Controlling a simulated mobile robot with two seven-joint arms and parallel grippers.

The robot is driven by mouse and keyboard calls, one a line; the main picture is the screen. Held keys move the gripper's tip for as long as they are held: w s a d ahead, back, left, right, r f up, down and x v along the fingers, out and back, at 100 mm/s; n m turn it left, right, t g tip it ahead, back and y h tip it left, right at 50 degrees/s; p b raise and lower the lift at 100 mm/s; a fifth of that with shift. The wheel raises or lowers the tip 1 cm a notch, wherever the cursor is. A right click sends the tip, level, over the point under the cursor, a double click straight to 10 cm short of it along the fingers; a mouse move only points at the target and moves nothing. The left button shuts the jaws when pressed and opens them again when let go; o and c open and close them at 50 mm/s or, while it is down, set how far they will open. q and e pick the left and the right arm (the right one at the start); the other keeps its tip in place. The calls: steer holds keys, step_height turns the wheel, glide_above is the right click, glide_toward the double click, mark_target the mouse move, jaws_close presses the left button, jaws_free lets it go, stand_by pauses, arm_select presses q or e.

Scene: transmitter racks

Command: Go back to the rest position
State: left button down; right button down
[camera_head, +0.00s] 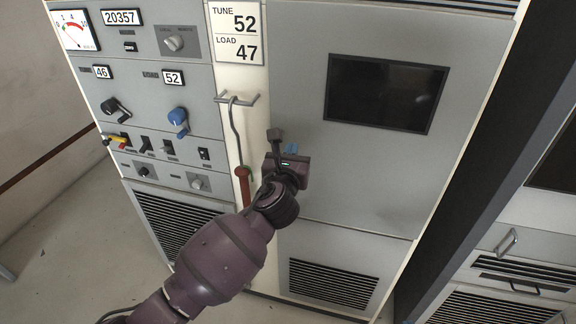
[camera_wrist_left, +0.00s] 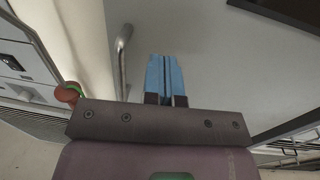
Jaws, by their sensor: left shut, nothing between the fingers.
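My left gripper (camera_head: 291,149) is in front of the grey cabinet door, below and left of its dark screen. In the left wrist view its two blue fingers (camera_wrist_left: 165,78) are closed together with nothing between them. The grey door surface is behind them, and I cannot tell how far away it is. My right gripper is in neither view.
A rod with a red-brown handle (camera_head: 242,178) hangs from a bracket (camera_head: 238,99) just left of my gripper. Another cabinet (camera_head: 520,240) stands at the right. Floor shows at lower left.

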arm_select(q)
steer(key=s+r+n+h, duration=0.1)
steer(key=s+n+h, duration=0.3)
steer(key=n, duration=0.7)
steer(key=s+a+f+n+g+y, duration=0.15)
steer(key=s+a+f+n, duration=0.35)
steer(key=a+n, duration=0.5)
steer(key=s+a+f+n+y, duration=0.3)
steer(key=a+f+n, duration=0.5)
steer(key=n, duration=0.4)
steer(key=s+a+f+n+g+y, duration=0.2)
steer(key=s+a+f, duration=0.4)
steer(key=s, duration=0.3)
steer(key=s+a+f+n+g+y, duration=0.1)
steer(key=s+a+f+n+g, duration=0.1)
steer(key=s+a+f, duration=0.5)
steer(key=s+f, duration=0.1)
steer(key=s, duration=0.2)
steer(key=shift+s+f+n+y, duration=0.3)
steer(key=shift+y, duration=0.05)
